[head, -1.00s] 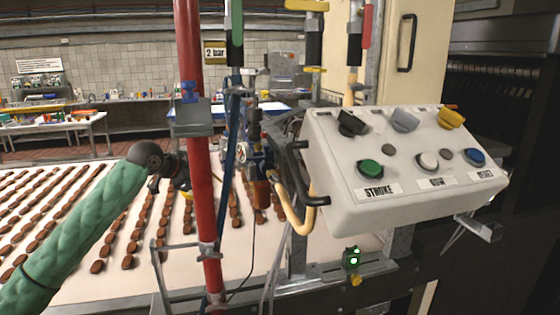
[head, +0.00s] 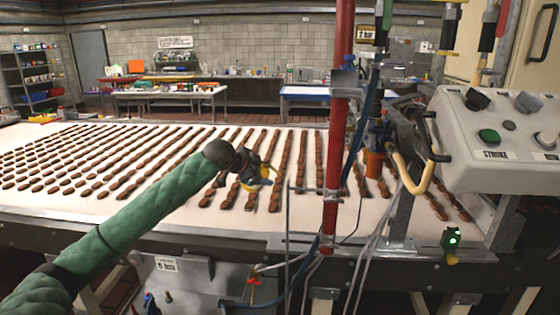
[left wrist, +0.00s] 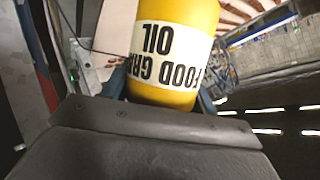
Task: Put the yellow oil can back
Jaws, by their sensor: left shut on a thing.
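The yellow oil can (left wrist: 172,50) fills the upper middle of the left wrist view, its white label reading "FOOD GRA… OIL" upside down. My left gripper (head: 257,176) is shut on it. In the head view only small yellow parts of the can (head: 265,171) show past the dark gripper, over the conveyor with its rows of brown pieces. The can's far side and the exact finger contact are hidden. My right gripper is not in view.
A red post (head: 336,150) stands right of my left gripper, with hoses beside it. A control panel (head: 495,160) is at the far right. The pale conveyor (head: 120,212) spreads left. Tables (head: 165,94) and a shelf (head: 38,77) stand at the back.

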